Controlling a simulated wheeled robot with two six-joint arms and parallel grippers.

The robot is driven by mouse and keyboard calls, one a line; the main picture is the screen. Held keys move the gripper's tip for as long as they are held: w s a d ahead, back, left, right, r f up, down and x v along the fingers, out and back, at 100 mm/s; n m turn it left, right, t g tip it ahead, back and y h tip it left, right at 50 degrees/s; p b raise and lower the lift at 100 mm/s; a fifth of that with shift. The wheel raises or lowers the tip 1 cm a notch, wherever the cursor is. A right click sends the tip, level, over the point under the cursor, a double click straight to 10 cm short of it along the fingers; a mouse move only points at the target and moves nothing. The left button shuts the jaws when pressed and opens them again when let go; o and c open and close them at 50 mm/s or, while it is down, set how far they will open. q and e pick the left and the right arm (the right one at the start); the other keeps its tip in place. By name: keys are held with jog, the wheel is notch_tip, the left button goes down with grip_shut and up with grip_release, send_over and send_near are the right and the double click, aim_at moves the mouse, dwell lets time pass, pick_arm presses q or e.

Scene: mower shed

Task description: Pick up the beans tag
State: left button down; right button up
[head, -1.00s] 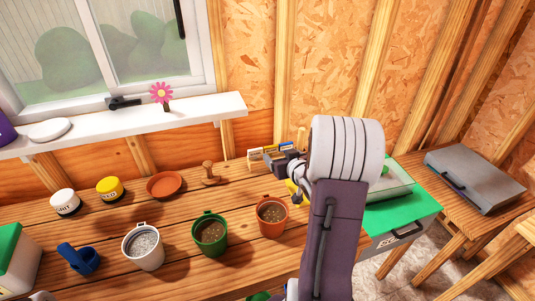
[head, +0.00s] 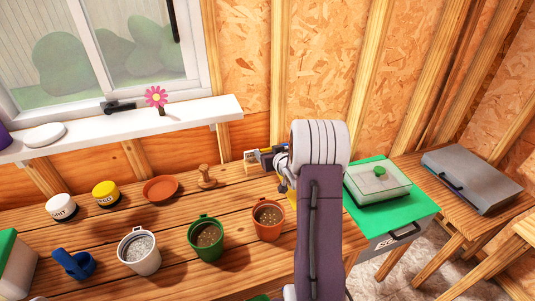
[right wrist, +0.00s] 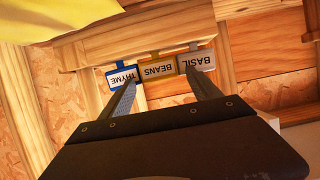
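The beans tag (right wrist: 158,70) has a yellow frame and hangs on a wooden rack (right wrist: 85,55) between the blue thyme tag (right wrist: 122,79) and the grey basil tag (right wrist: 198,61). Its lettering is upside down in the right wrist view. My right gripper (right wrist: 161,84) is open, one finger near the thyme tag and the other near the basil tag, with the beans tag between them in the picture. I cannot tell whether the fingers touch any tag. In the head view my right gripper (head: 268,157) is at the rack, and my arm partly hides it. My left gripper is not in view.
The bench holds an orange pot (head: 267,232), a green pot (head: 206,252), a white pot (head: 139,262), a wooden-handled tool (head: 206,176) and a terracotta saucer (head: 160,188).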

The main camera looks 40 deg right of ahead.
jog(key=c, duration=0.9)
jog(key=shift+o, duration=0.2)
notch_tip(320, 180, up, 18)
jog(key=p, duration=0.7)
jog(key=shift+w, duration=0.1)
jog(key=shift+c, duration=0.6)
jog(key=shift+f, duration=0.1)
